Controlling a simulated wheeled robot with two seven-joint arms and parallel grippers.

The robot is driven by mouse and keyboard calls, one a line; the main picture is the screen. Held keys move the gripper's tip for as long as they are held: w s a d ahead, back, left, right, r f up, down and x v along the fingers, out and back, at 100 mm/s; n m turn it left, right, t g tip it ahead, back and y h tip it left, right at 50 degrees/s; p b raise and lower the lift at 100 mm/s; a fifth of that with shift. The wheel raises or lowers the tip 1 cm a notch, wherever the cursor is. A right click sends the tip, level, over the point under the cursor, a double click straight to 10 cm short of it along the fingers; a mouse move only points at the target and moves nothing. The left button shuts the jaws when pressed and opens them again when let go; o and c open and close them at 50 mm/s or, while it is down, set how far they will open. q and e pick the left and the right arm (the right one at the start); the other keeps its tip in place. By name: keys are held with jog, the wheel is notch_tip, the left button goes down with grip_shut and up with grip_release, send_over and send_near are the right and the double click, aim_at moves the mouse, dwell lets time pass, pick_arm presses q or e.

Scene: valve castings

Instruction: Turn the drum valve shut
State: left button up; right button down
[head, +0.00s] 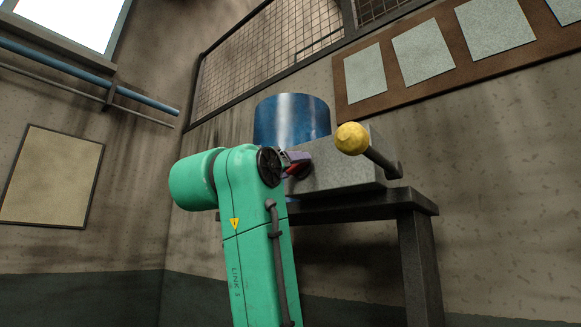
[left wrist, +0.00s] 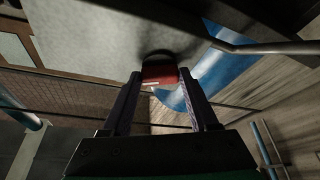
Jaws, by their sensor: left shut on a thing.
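A blue drum (head: 292,118) stands on a table, behind a grey block-like casting (head: 345,168). A red valve handle (head: 300,169) shows at the casting's left side, mostly hidden by my left arm and gripper. My left gripper (head: 292,160) is at this handle. In the left wrist view, the red handle (left wrist: 160,73) sits between the two fingertips of my left gripper (left wrist: 160,84), which is shut on it. The blue drum shows beyond it in the left wrist view (left wrist: 220,73). How far the valve is turned cannot be told. My right gripper is not in view.
A yellow ball knob (head: 352,138) on a dark rod sticks out in front of the casting's right side. The dark table (head: 405,203) stands by the wall. A mesh panel (head: 265,65) and a board with pale sheets (head: 425,52) are behind.

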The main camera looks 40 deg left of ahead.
pick_arm(q)
jog(key=shift+d+r+n+g+y+p, duration=0.15)
jog(key=shift+n+g+y+p, duration=0.7)
jog(key=shift+n, duration=1.7)
jog(key=shift+r+n+g+y+p, duration=0.2)
jog(key=shift+n+g+p, duration=0.7)
jog(key=shift+n+p, duration=1.2)
jog(key=shift+d+r+n+g+y+p, duration=0.1)
jog(key=shift+n+g+y+p, duration=0.65)
jog(key=shift+n, duration=2.2)
jog(key=shift+h, duration=0.3)
jog(key=shift+f, duration=0.1)
jog(key=o, duration=1.4)
jog(key=shift+s, duration=0.1)
